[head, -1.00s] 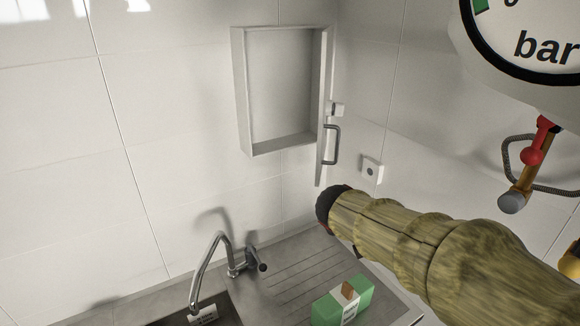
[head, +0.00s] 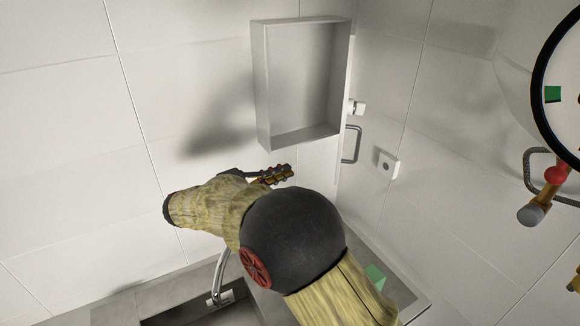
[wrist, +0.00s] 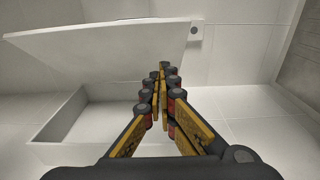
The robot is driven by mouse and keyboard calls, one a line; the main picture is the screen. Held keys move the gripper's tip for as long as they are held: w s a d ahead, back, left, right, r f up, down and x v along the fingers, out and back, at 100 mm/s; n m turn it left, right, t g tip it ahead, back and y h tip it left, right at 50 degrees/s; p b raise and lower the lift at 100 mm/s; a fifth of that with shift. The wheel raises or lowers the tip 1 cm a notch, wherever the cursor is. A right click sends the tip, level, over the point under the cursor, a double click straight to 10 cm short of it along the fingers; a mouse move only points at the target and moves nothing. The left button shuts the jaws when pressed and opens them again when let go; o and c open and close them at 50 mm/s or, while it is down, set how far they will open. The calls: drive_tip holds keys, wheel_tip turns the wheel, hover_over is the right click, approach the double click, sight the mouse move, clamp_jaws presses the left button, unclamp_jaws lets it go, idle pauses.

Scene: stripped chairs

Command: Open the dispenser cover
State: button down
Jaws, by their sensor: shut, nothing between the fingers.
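The dispenser is an open-fronted white box (head: 302,85) on the tiled wall, and its inside looks empty. Its cover (head: 346,100) stands swung out at the right side, almost edge-on in the head view. A grey bar handle (head: 352,144) is on the cover's right face. My gripper (head: 290,172) is shut and empty, just below the box and left of the handle in the head view. In the wrist view the shut fingers (wrist: 165,72) lie in front of the broad cover panel (wrist: 100,52) and the open box (wrist: 85,120); contact cannot be told.
A small white wall fitting (head: 388,164) sits right of the handle. A large gauge (head: 565,90) and a red-knobbed valve (head: 556,174) are at the right. The sink (head: 205,308) with its tap (head: 219,275) lies below, partly hidden by my arm, with a green box (head: 376,275).

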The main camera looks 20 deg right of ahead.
drive_tip(key=d+p, duration=0.3)
drive_tip(key=d, duration=0.8)
drive_tip(key=shift+d, duration=0.3)
